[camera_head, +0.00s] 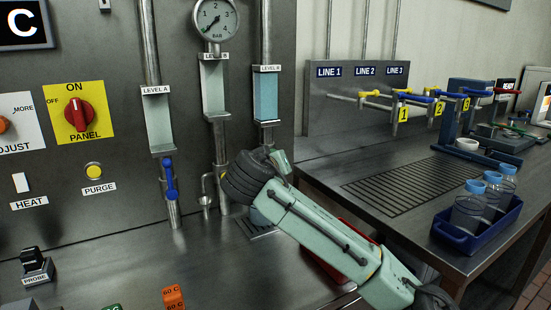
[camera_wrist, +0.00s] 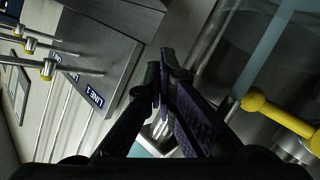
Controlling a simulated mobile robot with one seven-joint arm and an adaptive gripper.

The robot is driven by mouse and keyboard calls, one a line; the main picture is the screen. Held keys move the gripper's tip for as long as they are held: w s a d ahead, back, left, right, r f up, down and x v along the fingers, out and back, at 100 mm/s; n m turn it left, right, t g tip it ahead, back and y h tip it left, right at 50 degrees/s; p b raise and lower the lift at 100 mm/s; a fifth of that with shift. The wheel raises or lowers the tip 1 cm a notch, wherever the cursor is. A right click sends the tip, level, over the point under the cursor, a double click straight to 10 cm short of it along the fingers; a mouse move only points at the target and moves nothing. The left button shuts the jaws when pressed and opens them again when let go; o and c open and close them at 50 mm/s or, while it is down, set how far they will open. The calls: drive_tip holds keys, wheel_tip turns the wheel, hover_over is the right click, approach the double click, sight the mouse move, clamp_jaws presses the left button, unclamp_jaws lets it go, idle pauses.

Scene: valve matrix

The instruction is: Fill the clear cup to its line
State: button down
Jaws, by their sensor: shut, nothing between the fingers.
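My gripper (camera_wrist: 165,75) is shut and empty in the wrist view, its dark fingers meeting at the tips. A yellow-handled valve (camera_wrist: 280,118) is to the right of the fingers. In the head view my dark wrist and pale green arm cover the area below the LEVEL B gauges, and my fingertips are hidden. Two gauges are marked LEVEL B; the right one (camera_head: 266,95) shows blue liquid, the left one (camera_head: 213,88) looks pale. The LEVEL A gauge (camera_head: 158,122) stands above a blue-handled tap (camera_head: 170,180). I cannot make out the clear cup or its line.
A pressure dial (camera_head: 215,18) tops the middle pipe. A drain grate (camera_head: 256,228) lies partly behind my arm. On the right bench a blue tray (camera_head: 470,242) holds blue-capped bottles, near a long grating (camera_head: 400,185) and the LINE valves (camera_head: 402,112).

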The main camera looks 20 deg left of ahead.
drive_tip(key=shift+s+d, duration=0.6)
drive_tip(key=shift+d, duration=0.1)
drive_tip(key=shift+b, duration=0.3)
drive_tip(key=shift+s+d+b, duration=0.3)
drive_tip(key=shift+s+d, duration=0.45)
drive_tip(key=shift+d, duration=0.25)
drive_tip(key=shift+s+d+b, duration=0.25)
drive_tip(key=shift+s+d, duration=0.5)
drive_tip(key=shift+d, duration=0.25)
drive_tip(key=shift+f, duration=0.1)
